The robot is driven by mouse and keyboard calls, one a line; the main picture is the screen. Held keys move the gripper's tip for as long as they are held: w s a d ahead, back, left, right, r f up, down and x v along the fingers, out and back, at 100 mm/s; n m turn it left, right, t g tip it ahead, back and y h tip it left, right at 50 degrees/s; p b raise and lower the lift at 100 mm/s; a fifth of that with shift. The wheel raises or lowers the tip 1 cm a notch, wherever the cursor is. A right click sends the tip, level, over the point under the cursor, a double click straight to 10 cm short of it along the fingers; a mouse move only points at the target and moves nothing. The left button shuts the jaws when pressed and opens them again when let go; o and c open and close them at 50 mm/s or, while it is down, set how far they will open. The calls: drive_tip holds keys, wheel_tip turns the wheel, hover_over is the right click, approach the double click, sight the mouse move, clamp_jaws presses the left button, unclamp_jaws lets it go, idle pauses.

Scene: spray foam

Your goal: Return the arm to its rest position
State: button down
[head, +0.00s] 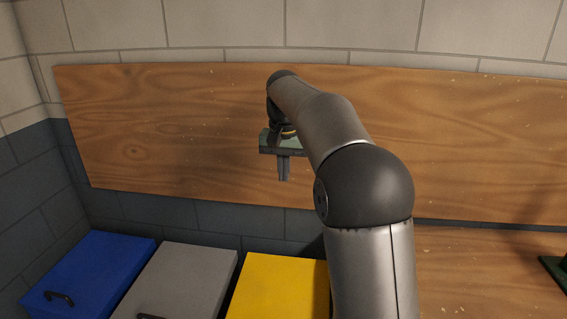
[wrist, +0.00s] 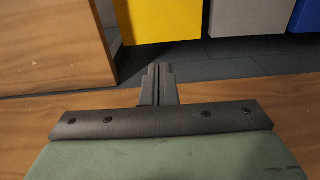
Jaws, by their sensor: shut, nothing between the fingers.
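My gripper (head: 284,178) hangs below the end of my arm in the head view, in front of the wooden board (head: 170,130) on the wall. Its fingers point down and are together. In the wrist view my gripper (wrist: 160,68) shows with its two fingers closed against each other and nothing between them. My arm reaches up from the lower right and bends over toward the board.
A blue bin (head: 95,268), a grey bin (head: 180,280) and a yellow bin (head: 280,285) stand in a row at the lower left. A wooden surface (head: 480,270) lies at the lower right, with a dark green object (head: 555,272) at its edge.

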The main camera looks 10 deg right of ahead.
drive_tip(key=s+f+n, duration=0.1)
drive_tip(key=s+f, duration=0.4)
drive_tip(key=s, duration=0.6)
drive_tip(key=s+f+n, duration=0.2)
drive_tip(key=s+f, duration=0.3)
drive_tip(key=s, duration=0.7)
drive_tip(key=s+a+f+n, duration=0.1)
drive_tip(key=s+f, duration=0.4)
drive_tip(key=s, duration=0.6)
drive_tip(key=shift+s+f+n, duration=0.25)
drive_tip(key=shift+f+n, duration=0.05)
drive_tip(key=shift+f, duration=0.05)
